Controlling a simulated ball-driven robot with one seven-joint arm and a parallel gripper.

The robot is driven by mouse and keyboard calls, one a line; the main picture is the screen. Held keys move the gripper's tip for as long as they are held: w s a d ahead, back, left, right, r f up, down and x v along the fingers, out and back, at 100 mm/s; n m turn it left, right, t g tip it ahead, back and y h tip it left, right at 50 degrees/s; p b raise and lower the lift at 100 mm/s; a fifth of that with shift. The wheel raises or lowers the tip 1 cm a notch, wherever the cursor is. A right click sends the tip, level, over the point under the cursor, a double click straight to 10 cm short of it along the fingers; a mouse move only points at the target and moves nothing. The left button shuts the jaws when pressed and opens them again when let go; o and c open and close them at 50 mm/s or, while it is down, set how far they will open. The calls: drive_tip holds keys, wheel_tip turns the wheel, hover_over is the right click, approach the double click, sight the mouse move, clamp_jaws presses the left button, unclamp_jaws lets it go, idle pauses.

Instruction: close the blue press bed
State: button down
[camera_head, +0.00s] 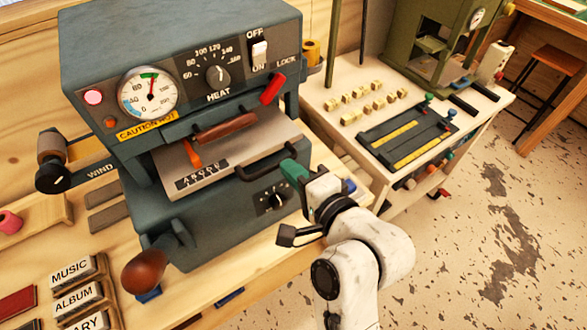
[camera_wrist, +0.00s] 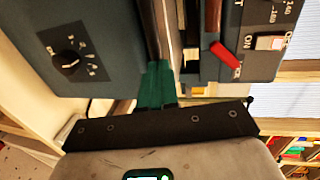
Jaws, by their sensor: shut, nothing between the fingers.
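The blue-grey press (camera_head: 180,55) stands on a wooden bench. Its pale metal bed (camera_head: 235,157) sticks out from the front, below the heat head. A black handle (camera_head: 265,161) runs along the bed's front, and an orange-red tab and small lettered type show on the bed. My gripper (camera_head: 291,171) has green fingers, shut and empty, at the right end of the handle. I cannot tell whether they touch it. In the wrist view the fingers (camera_wrist: 157,84) point at the gap between the press's lower body (camera_wrist: 95,50) and its upper head.
A round brown knob (camera_head: 145,270) juts from the press's lower front. Label blocks (camera_head: 78,298) lie on the bench at lower left. To the right, a white cart (camera_head: 350,125) holds a green press and small brass type. Speckled floor lies open at lower right.

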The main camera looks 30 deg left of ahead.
sight(273, 148)
drive_tip(key=x, duration=0.2)
drive_tip(key=r+x, duration=0.1)
drive_tip(key=x, duration=0.1)
drive_tip(key=shift+a, duration=0.1)
drive_tip(key=shift+w+a, duration=0.1)
drive_tip(key=shift+w, duration=0.05)
drive_tip(key=shift+r, duration=0.1)
drive_tip(key=shift+p, duration=0.4)
